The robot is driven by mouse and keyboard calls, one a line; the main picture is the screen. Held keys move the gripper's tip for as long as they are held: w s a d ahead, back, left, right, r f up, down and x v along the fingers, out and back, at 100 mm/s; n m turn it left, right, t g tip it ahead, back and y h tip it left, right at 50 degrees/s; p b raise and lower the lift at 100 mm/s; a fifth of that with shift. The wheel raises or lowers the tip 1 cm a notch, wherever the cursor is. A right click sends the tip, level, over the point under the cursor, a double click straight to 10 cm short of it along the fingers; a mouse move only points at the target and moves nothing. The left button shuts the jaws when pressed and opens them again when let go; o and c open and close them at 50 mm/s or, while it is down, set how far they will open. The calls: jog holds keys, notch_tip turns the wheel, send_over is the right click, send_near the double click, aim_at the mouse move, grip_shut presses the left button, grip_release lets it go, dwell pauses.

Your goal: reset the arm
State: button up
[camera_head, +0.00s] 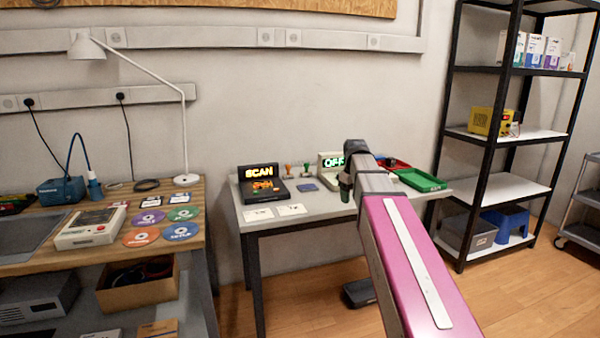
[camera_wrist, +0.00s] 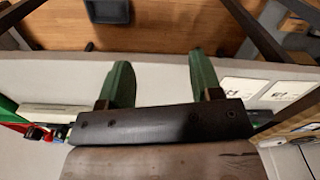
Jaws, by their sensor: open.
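My gripper (camera_head: 346,187) is at the end of my pink arm, which reaches over the small grey table (camera_head: 330,205) in the head view. In the wrist view my gripper (camera_wrist: 161,78) shows two green fingers spread wide apart. Nothing is between them. Behind the fingers are the pale tabletop (camera_wrist: 70,75) and, past its edge, the wooden floor. My arm hides part of the table and some things on it in the head view.
The table holds a SCAN device (camera_head: 263,186), an OFF display (camera_head: 331,165), white cards (camera_head: 291,210) and a green tray (camera_head: 420,180). A workbench (camera_head: 110,255) stands left, a black shelf rack (camera_head: 510,187) right. A dark bin (camera_head: 360,292) is on the floor under the table.

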jog(key=s+f+m, duration=0.3)
jog(key=s+f, duration=0.6)
jog(key=f, duration=0.5)
jog(key=s+f+m, duration=0.3)
jog(key=s+f, duration=0.7)
jog(key=f, duration=0.4)
jog(key=shift+s+f, duration=0.15)
jog(key=shift+f, duration=0.25)
